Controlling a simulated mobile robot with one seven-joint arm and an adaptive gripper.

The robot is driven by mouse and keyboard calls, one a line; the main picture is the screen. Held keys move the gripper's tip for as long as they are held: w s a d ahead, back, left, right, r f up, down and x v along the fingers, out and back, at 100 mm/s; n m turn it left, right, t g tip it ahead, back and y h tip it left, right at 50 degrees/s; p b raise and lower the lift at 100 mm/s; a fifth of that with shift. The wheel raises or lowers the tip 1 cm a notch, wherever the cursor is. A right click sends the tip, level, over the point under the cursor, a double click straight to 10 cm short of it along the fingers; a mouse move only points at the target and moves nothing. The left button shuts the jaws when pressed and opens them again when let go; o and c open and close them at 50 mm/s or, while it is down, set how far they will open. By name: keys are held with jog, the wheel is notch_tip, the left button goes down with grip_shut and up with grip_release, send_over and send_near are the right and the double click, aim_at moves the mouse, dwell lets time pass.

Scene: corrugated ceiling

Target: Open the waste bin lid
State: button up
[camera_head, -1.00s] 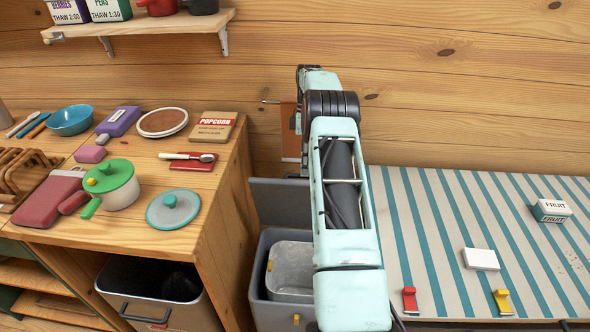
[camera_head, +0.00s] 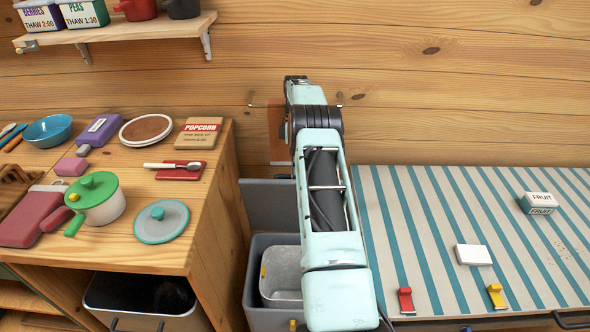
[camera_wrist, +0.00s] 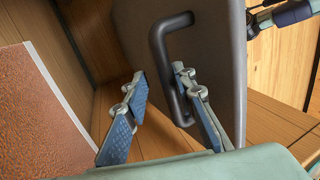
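The grey waste bin (camera_head: 252,317) stands between the wooden counter and the striped table, with a pale inner bucket (camera_head: 283,270) showing inside. Its grey lid (camera_head: 262,205) stands raised behind the opening, partly hidden by my arm. In the wrist view the grey lid panel (camera_wrist: 220,50) carries a black loop handle (camera_wrist: 157,45). My gripper (camera_wrist: 160,74) is open, its blue-padded fingers apart at the handle. The handle's bar shows between the fingertips, closer to the right finger; contact is unclear. The gripper is hidden in the head view.
The wooden counter (camera_head: 205,215) at left holds a green pot (camera_head: 95,205), a loose lid (camera_head: 161,222) and a popcorn box (camera_head: 198,134). The striped table (camera_head: 420,240) at right holds small boxes and clips. A second open bin (camera_head: 150,322) sits under the counter.

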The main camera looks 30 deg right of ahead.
jog(key=shift+a+r, duration=0.1)
jog(key=shift+r, duration=0.5)
notch_tip(320, 180, up, 10)
